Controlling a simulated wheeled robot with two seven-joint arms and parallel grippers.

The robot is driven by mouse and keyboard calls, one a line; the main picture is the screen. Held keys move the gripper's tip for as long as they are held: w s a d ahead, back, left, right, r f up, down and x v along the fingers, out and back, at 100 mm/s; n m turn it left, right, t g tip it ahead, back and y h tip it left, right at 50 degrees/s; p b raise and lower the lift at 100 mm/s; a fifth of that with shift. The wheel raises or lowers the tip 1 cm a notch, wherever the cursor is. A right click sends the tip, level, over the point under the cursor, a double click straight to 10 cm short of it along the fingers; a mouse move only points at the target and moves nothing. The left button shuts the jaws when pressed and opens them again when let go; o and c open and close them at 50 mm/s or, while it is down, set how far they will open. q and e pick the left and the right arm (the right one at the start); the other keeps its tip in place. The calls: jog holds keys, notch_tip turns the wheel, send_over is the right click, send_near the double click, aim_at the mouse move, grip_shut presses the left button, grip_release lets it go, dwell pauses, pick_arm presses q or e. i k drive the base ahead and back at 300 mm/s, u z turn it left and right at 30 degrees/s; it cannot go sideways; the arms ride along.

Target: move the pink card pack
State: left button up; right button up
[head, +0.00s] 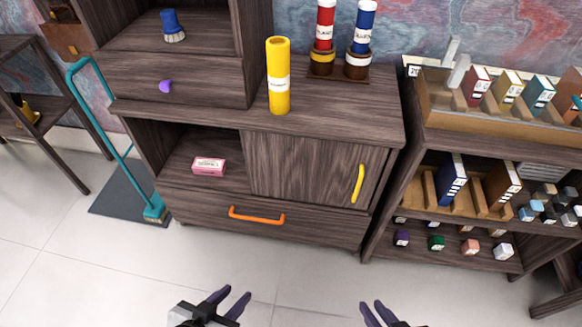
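The pink card pack (208,166) lies in the open lower-left compartment of the dark wooden cabinet, with its labelled side facing me. My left gripper (232,302) is at the bottom of the head view, in front of the cabinet and well short of the pack; its two purple fingers are apart with nothing between them. My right gripper (376,315) is at the bottom edge, further right; its fingers show partly, spread and empty, and the rest is cut off by the frame.
The cabinet has a drawer with an orange handle (257,217) below the pack and a door with a yellow handle (358,184) to its right. A yellow cylinder (278,78) stands on top. The floor ahead is clear.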

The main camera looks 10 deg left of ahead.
aim_at(201, 166)
jog(key=u, duration=0.65)
jog(key=i, duration=0.9)
jog(key=z, duration=0.1)
